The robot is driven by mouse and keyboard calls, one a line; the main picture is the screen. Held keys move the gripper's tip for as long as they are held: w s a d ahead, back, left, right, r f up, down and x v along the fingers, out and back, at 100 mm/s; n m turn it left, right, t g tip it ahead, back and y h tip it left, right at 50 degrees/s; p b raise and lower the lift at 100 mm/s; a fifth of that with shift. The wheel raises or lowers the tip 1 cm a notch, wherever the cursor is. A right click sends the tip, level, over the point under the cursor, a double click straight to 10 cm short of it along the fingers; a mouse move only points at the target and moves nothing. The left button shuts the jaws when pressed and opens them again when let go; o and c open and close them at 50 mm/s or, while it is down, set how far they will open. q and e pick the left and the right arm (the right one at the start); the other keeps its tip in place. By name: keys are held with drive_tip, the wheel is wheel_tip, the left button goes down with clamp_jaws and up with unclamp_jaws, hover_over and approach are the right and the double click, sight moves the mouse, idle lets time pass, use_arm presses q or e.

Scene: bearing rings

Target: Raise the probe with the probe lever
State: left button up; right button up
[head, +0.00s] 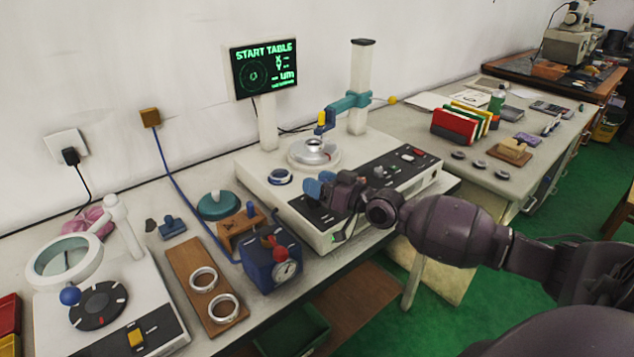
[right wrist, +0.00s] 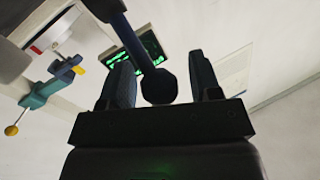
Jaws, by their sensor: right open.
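The measuring instrument (head: 262,180) has a post (head: 361,85) with a teal probe arm (head: 350,102). The probe's yellow-topped end (head: 321,120) hangs over the round metal table (head: 314,152). The teal arm also shows in the right wrist view (right wrist: 48,88). My right gripper (head: 320,184) is open over the instrument's front panel. In the right wrist view, a dark ball-ended lever (right wrist: 160,86) stands between the open fingers; I cannot tell whether they touch it. It appears to be the probe lever, and my gripper hides it in the head view. My left gripper is not in view.
A screen (head: 264,68) reading "START TABLE" stands behind the instrument. A magnifier (head: 66,260) stands far left. Coloured folders (head: 455,124) stand at the right.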

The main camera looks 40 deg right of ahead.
drive_tip(key=shift+w+a, duration=0.1)
drive_tip(key=shift+w, duration=0.25)
